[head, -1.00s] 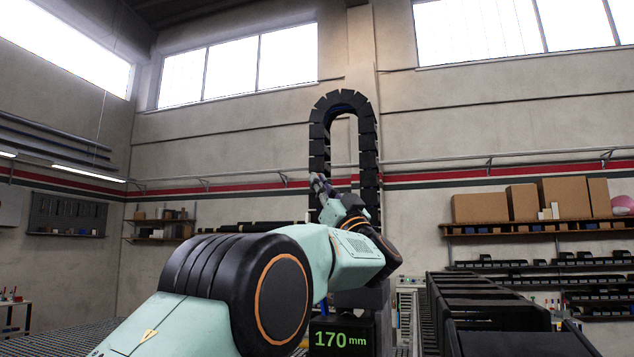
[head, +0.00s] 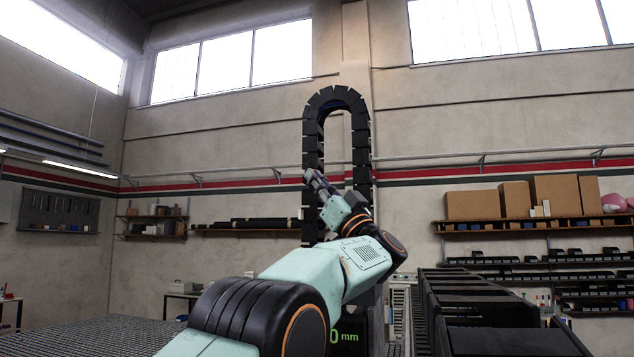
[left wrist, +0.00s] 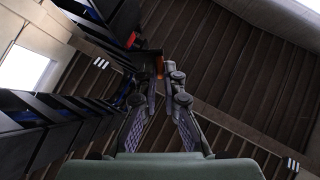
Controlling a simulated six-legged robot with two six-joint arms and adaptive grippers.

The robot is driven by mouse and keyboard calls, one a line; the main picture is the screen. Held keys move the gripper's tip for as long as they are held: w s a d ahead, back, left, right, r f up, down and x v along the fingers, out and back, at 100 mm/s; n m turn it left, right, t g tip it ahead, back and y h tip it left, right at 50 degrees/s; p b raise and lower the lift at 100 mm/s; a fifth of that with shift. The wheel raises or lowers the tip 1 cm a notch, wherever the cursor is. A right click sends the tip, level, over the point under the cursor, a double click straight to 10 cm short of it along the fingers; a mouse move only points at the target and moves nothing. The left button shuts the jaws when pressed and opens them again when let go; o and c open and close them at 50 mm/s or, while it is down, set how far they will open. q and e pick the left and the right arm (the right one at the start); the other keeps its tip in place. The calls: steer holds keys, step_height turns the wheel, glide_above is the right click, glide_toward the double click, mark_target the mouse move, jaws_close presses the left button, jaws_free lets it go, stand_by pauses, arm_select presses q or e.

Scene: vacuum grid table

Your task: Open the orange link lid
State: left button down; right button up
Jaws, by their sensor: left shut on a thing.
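A black cable chain (head: 337,96) stands as a tall arch in the middle of the head view. The orange link lid (left wrist: 160,66) shows as a small orange piece at my left fingertips in the left wrist view. My left gripper (left wrist: 167,84) is shut on it there, with the fingers close together. In the head view my left gripper (head: 314,180) is at the inner side of the arch's left leg; the lid cannot be made out there. My right gripper is not in view.
A green-lettered millimetre sign (head: 347,338) is partly hidden behind my left arm. Black chain-like rows (head: 470,300) stand at the lower right. A shelf with cardboard boxes (head: 555,196) is on the back wall. The air around the arch is clear.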

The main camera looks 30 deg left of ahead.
arm_select(q)
steer(key=shift+r, duration=0.1)
steer(key=c, duration=1.5)
jaws_free()
steer(key=shift+a+t, duration=0.1)
steer(key=shift+t, duration=0.4)
